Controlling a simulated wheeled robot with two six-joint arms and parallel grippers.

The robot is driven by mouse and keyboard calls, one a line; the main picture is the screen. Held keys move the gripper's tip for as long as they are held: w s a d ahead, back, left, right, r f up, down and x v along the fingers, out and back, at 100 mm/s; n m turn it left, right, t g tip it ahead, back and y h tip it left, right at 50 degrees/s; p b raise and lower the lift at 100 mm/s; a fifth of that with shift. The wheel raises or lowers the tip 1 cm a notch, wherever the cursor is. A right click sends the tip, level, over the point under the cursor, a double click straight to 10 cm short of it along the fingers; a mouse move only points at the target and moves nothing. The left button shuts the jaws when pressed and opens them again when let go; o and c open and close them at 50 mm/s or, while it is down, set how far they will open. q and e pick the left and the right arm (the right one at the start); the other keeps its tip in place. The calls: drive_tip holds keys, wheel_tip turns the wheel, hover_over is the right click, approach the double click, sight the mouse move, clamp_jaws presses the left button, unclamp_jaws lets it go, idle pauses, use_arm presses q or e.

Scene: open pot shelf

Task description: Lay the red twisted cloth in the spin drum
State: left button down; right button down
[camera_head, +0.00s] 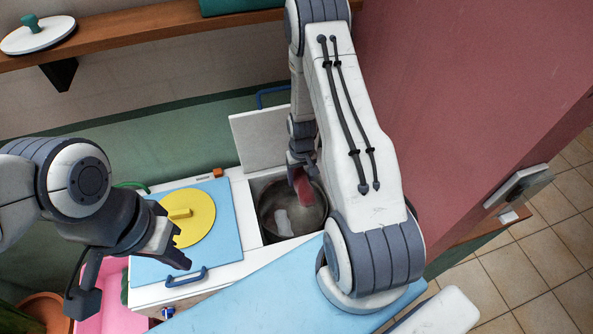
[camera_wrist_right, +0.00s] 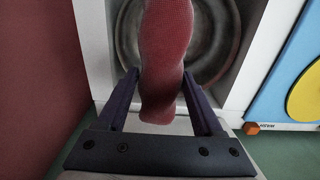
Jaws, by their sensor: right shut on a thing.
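The red twisted cloth (camera_head: 303,186) hangs from my right gripper (camera_head: 297,164), partly hidden by it in the head view. In the right wrist view the cloth (camera_wrist_right: 166,50) runs between the two fingers, which are shut on it. The spin drum (camera_head: 312,217) is a round metal tub in the white washer, with its lid (camera_head: 262,140) standing open behind it. The cloth is over the drum mouth; I cannot tell how deep its lower end reaches. The drum (camera_wrist_right: 215,60) also shows beyond the cloth. My left gripper (camera_head: 132,283) is open and empty at the washer's front left.
A blue lid (camera_head: 225,226) with a yellow disc (camera_head: 190,218) covers the washer's left side. A light blue surface (camera_head: 265,300) lies in front. A pink basin (camera_head: 112,312) is at lower left. A red wall (camera_head: 460,90) stands close on the right, and a wooden shelf (camera_head: 150,38) above.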

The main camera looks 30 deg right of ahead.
wheel_tip(320, 180, down, 29)
drive_tip(key=b, duration=2.2)
unclamp_jaws()
drive_tip(key=shift+r, duration=0.15)
